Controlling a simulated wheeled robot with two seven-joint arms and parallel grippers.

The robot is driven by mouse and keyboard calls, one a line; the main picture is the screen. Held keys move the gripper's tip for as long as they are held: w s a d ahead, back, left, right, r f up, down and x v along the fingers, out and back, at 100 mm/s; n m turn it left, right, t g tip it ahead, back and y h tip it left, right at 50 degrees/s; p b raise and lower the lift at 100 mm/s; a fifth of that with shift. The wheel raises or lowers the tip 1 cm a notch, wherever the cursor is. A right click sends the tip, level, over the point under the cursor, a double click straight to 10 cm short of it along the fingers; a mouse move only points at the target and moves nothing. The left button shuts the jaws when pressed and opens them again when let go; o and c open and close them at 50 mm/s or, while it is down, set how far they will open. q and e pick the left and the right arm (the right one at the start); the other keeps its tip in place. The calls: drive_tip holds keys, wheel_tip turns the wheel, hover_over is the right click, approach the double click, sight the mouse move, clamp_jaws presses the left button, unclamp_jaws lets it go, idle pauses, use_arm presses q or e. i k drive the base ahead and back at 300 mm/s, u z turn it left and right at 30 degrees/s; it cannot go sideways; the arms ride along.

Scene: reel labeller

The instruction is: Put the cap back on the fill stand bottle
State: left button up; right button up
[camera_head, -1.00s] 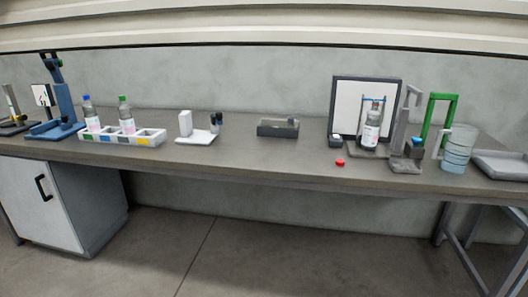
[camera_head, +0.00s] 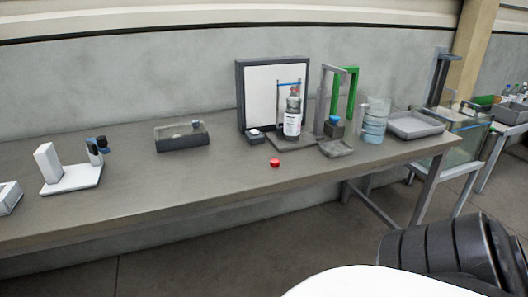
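A bottle with a white label (camera_head: 292,122) stands upright on the grey fill stand (camera_head: 296,142), in front of a white panel with a dark frame. No cap can be made out on the bottle's top, though it is small and partly behind the stand's frame. A red cap (camera_head: 275,162) lies on the bench in front of the stand, apart from the bottle. Neither gripper is in view.
Beside the stand are a grey and green frame (camera_head: 348,92), a clear jug (camera_head: 374,120) and a grey tray (camera_head: 416,124). A dark box (camera_head: 182,137) and a white device (camera_head: 70,172) stand to the left. The bench front (camera_head: 220,190) is clear. My own black and white parts fill the lower right.

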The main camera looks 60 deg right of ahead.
sight(293, 112)
drive_tip(key=z, duration=0.75)
drive_tip(key=i, duration=0.85)
drive_tip(key=z, duration=1)
